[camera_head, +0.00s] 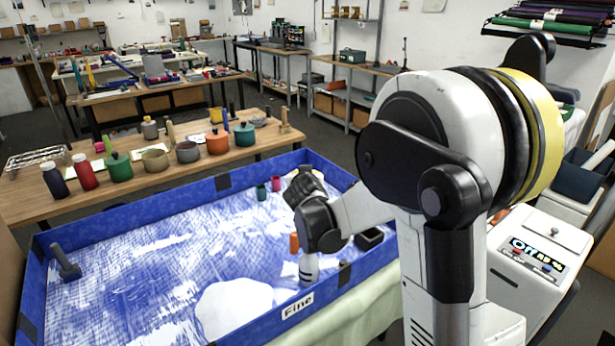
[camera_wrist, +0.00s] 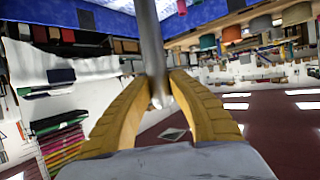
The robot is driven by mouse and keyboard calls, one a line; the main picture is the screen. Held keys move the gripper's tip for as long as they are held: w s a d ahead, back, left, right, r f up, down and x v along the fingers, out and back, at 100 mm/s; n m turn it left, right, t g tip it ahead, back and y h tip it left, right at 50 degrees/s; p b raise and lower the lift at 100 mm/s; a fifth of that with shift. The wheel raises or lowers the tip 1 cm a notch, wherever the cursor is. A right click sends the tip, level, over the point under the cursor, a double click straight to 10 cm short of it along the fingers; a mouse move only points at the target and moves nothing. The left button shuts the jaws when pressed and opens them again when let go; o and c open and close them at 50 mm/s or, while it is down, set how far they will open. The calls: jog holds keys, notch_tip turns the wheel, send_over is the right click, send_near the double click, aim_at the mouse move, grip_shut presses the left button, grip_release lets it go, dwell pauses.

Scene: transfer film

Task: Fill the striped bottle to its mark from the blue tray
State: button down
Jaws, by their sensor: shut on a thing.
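The blue-walled tray (camera_head: 122,213) fills the lower middle of the head view, its floor streaked with white and blue material and a bare pale patch near the front. My gripper (camera_wrist: 160,80) has its two yellow fingers shut on a smooth grey metal rod (camera_wrist: 150,40) in the wrist view. The rod runs from the fingers toward the tray's side of the picture; its far end is cut off. In the head view my arm's dark end is over the tray's right side, and its fingers are hard to make out.
A teal cup (camera_head: 261,191), a pink cup (camera_head: 276,183) and an orange piece (camera_head: 294,243) are at the tray's right half. A dark open box (camera_head: 369,239) is by its right wall. A grey tool (camera_head: 65,264) stands far left. Several pots and bottles line the wooden table (camera_head: 215,167).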

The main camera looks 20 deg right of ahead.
jog(key=shift+r, duration=0.1)
notch_tip(320, 180, up, 5)
jog(key=p, duration=0.3)
jog(key=shift+p, duration=0.35)
dwell(0.8)
